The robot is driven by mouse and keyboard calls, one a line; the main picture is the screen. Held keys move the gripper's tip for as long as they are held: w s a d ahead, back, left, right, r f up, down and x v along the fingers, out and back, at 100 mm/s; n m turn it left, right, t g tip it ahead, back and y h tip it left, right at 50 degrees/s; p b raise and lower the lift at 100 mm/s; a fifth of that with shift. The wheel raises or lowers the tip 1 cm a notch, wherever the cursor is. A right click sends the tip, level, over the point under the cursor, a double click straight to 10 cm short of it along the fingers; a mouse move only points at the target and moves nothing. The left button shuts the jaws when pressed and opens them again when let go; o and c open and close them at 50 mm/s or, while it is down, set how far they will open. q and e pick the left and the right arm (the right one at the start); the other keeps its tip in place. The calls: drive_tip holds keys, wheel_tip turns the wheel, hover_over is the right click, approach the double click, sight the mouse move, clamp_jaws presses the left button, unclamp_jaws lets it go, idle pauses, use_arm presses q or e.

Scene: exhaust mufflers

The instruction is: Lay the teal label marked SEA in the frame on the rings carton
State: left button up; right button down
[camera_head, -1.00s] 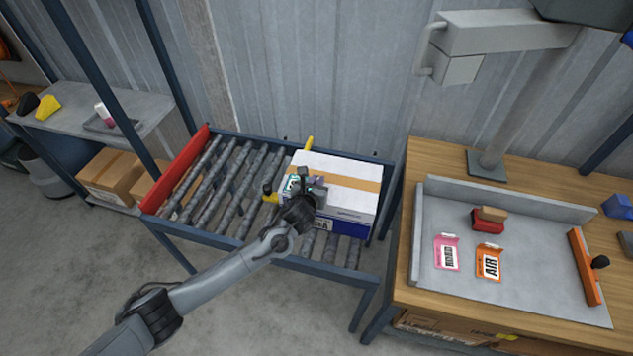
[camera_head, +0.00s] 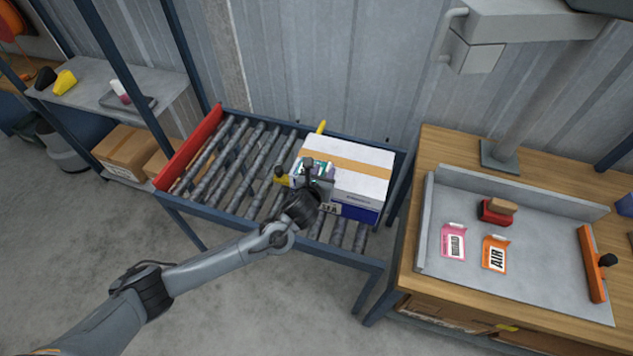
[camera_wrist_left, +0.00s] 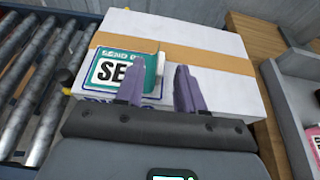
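The white rings carton (camera_head: 362,178) with brown tape and a blue lower side sits on the roller conveyor. The teal SEA label (camera_wrist_left: 108,68) lies on the carton's top at its left end in the left wrist view; it appears flat, with a raised tab at its right edge. My left gripper (camera_wrist_left: 160,70) is over the carton top. In the head view my gripper hides much of the label. My right gripper is not in view.
The roller conveyor (camera_head: 232,185) has a red end board (camera_head: 190,147) and free rollers left of the carton. On the wooden bench (camera_head: 432,150) right of it, a grey tray (camera_head: 450,285) holds a pink label (camera_head: 454,242), an orange AIR label (camera_head: 495,254) and a red block (camera_head: 494,213).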

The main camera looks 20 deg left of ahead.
use_arm(q)
drive_tip(key=s+d+f+n+g+h, duration=0.1)
drive_tip(key=s+d+n+g, duration=0.2)
drive_tip(key=s+n, duration=0.65)
drive_tip(key=s+d+f+n+g+h, duration=0.1)
drive_tip(key=s+d+f+n+g, duration=0.15)
drive_tip(key=s+n, duration=0.75)
drive_tip(key=s+a+n+g, duration=0.2)
drive_tip(key=s+n, duration=0.4)
drive_tip(key=s, duration=0.4)
drive_tip(key=s+a+n+g, duration=0.2)
drive_tip(key=s+a+n, duration=0.2)
drive_tip(key=s+n, duration=0.3)
drive_tip(key=s, duration=0.3)
drive_tip(key=shift+a+y+p, duration=0.3)
drive_tip(key=shift+a+p, duration=0.1)
drive_tip(key=shift+f+n, duration=0.1)
drive_tip(key=shift+n, duration=0.15)
